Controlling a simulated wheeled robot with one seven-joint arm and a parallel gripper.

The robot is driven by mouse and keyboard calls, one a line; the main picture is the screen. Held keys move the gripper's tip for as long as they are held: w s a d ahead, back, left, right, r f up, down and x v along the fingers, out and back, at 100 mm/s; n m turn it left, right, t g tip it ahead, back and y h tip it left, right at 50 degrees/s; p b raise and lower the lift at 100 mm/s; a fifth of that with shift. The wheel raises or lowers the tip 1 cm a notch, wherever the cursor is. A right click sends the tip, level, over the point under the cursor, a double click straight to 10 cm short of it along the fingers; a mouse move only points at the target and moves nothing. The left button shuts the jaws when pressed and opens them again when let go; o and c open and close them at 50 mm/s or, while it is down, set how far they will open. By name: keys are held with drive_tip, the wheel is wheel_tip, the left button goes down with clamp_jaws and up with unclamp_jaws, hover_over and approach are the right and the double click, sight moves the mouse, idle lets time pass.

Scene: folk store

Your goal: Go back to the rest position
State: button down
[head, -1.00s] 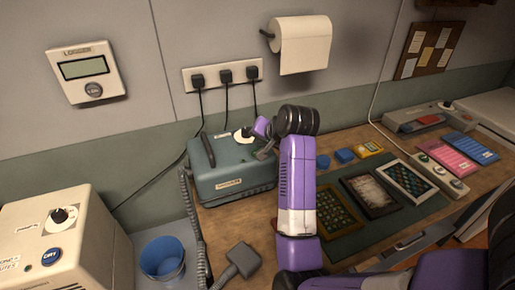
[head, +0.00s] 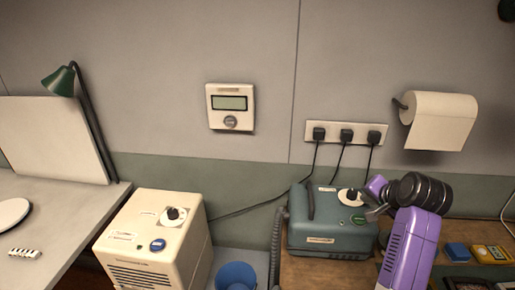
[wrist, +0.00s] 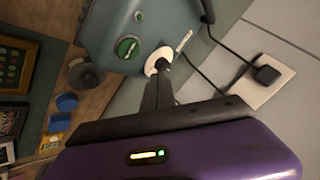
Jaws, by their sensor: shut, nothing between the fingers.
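My gripper (head: 373,213) is at the end of my purple and black arm, just right of the teal box (head: 325,237) on the bench. In the wrist view my gripper (wrist: 164,72) shows as dark, closed fingers with nothing held. Their tips overlap the white dial (wrist: 155,57) on the teal box. I cannot tell whether they touch it. The white dial (head: 349,196) and a green button (head: 358,219) face my gripper in the head view.
A cream box (head: 158,240) with a black knob stands left, beside a blue bucket (head: 236,277). Black cables hang from a socket strip (head: 332,130). A paper roll (head: 440,118) is on the wall above my arm. Blue blocks (wrist: 67,102) lie near the teal box.

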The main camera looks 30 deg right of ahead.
wheel_tip(320, 180, up, 8)
drive_tip(key=w+d+n+t+h, duration=0.2)
drive_tip(key=d+t+h, duration=0.1)
drive_tip(key=h, duration=0.1)
drive_tip(key=s+a+f+n+t+y+b, duration=0.1)
drive_tip(key=s+a+f+n+t, duration=0.2)
drive_tip(key=a, duration=0.5)
drive_tip(key=s+a+n+t+y, duration=0.1)
drive_tip(key=s+a+n+t, duration=0.1)
drive_tip(key=s+a+n, duration=0.35)
drive_tip(key=s+a+f+n+t+y+b, duration=0.1)
drive_tip(key=s+a+f+n+t, duration=0.15)
drive_tip(key=a, duration=0.75)
drive_tip(key=s+a+f+n+g+y+b, duration=0.1)
drive_tip(key=s+a+f+y, duration=0.2)
drive_tip(key=s+a, duration=0.5)
drive_tip(key=s+a+f+n+g+y+b, duration=0.1)
drive_tip(key=s+a+f, duration=0.4)
drive_tip(key=s, duration=0.8)
drive_tip(key=a+g+y, duration=0.1)
drive_tip(key=a, duration=0.2)
drive_tip(key=shift+a+f+y, duration=0.15)
drive_tip(key=shift+f+y, duration=0.25)
drive_tip(key=shift+w+g, duration=0.1)
drive_tip(key=shift+g, duration=0.15)
